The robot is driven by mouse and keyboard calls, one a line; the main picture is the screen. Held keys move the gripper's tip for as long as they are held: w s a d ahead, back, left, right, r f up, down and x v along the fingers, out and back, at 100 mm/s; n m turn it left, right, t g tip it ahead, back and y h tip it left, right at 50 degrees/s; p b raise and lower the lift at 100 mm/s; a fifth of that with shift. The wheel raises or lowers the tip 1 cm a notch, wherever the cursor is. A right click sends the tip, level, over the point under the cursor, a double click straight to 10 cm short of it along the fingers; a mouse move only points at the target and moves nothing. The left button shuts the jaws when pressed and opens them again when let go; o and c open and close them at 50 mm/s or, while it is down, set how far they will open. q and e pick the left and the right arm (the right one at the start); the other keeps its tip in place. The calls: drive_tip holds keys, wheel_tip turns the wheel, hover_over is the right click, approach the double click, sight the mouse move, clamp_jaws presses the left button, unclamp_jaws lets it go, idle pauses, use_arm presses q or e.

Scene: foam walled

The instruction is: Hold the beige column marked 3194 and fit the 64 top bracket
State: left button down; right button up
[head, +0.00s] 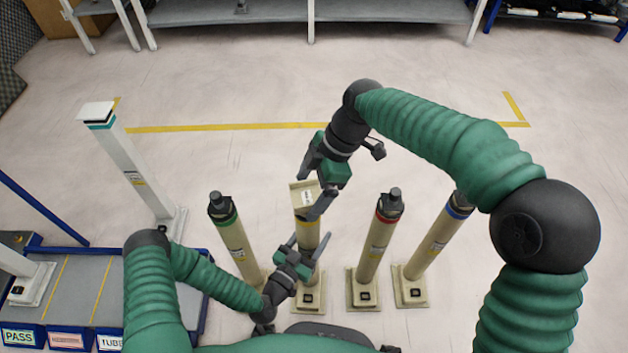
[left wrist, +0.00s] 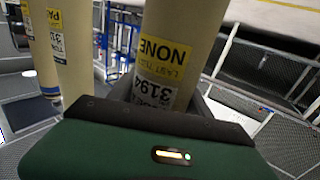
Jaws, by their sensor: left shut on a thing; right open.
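The beige column marked 3194 (head: 307,237) stands upright in the middle on a square foot, with a yellow band near its top. In the left wrist view its label (left wrist: 160,70) shows upside down, reading 3194 and NONE. My left gripper (head: 309,243) is shut on the column's upper shaft. The beige top bracket (head: 299,187), with a white label, sits over the column's top; its number is too small to read, and I cannot tell whether it is fully seated. My right gripper (head: 308,195) is open, its fingers spread on either side of the bracket.
Green-banded (head: 233,240), red-banded (head: 376,240) and blue-banded (head: 440,235) beige columns stand close by, with black tops. A taller white post (head: 133,165) stands to the left. A grey bench with PASS label (head: 18,337) is lower left.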

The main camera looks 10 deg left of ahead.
drive_tip(key=v, duration=1.1)
drive_tip(key=shift+r, duration=0.25)
drive_tip(key=shift+w, duration=0.1)
use_arm(q)
drive_tip(key=shift+c, duration=1.9)
unclamp_jaws()
